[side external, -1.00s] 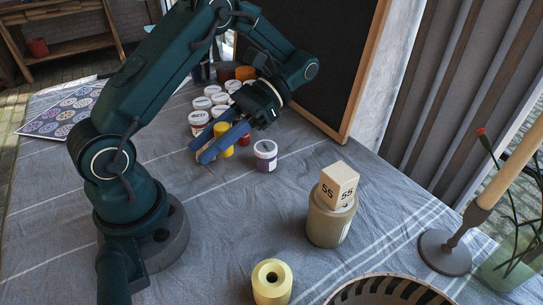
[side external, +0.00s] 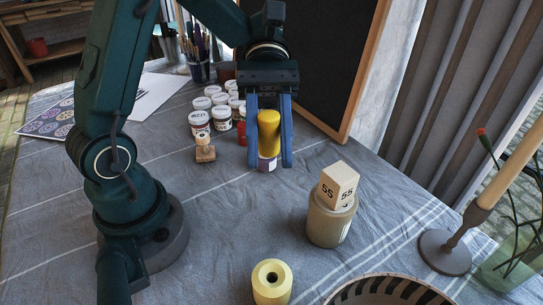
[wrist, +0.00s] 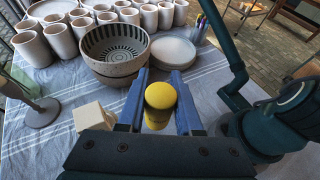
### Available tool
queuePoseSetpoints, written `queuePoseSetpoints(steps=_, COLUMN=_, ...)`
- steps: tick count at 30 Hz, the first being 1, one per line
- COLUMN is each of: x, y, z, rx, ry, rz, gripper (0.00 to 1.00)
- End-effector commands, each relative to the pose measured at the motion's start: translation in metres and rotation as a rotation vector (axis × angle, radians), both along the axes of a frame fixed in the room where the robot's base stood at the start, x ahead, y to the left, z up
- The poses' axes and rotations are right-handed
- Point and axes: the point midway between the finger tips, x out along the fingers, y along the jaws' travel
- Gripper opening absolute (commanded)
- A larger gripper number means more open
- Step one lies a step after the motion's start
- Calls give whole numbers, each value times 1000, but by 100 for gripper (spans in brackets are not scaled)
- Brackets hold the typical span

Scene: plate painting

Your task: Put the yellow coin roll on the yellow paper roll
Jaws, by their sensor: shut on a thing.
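The yellow coin roll (side external: 269,130) is upright between the blue fingers of my gripper (side external: 270,152), which is shut on it and holds it up off the table. Its round yellow top also shows between the fingers in the wrist view (wrist: 160,96). The yellow paper roll (side external: 271,283) stands upright at the front of the table, with a dark hole in its top. My gripper is well behind it and high up. In the wrist view the paper roll is not clearly seen.
A jar (side external: 331,220) with a wooden number block (side external: 338,185) on top stands right of the path between them. A striped bowl (side external: 390,290) is at the front right. Paint jars (side external: 200,124), a wooden stamp (side external: 205,150) and a chalkboard (side external: 325,60) are behind.

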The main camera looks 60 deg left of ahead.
Motion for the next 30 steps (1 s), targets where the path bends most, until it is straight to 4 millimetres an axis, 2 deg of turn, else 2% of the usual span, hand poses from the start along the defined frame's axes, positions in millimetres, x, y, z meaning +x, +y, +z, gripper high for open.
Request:
queuePoseSetpoints(steps=4, x=-2, y=-2, z=-13, rx=-2, ry=3, rz=-3, gripper=0)
queuePoseSetpoints(steps=8, x=-11, y=-16, z=-23, rx=-2, ry=3, rz=-7, gripper=0)
queuePoseSetpoints(steps=18, x=-49, y=-77, z=-65, rx=-1, ry=6, rz=-12, gripper=0)
queuePoseSetpoints(steps=21, x=-56, y=-89, z=-75, rx=-1, ry=3, rz=-10, gripper=0)
queuePoseSetpoints(steps=30, x=-61, y=-100, z=-90, rx=1, ry=2, rz=-3, gripper=0)
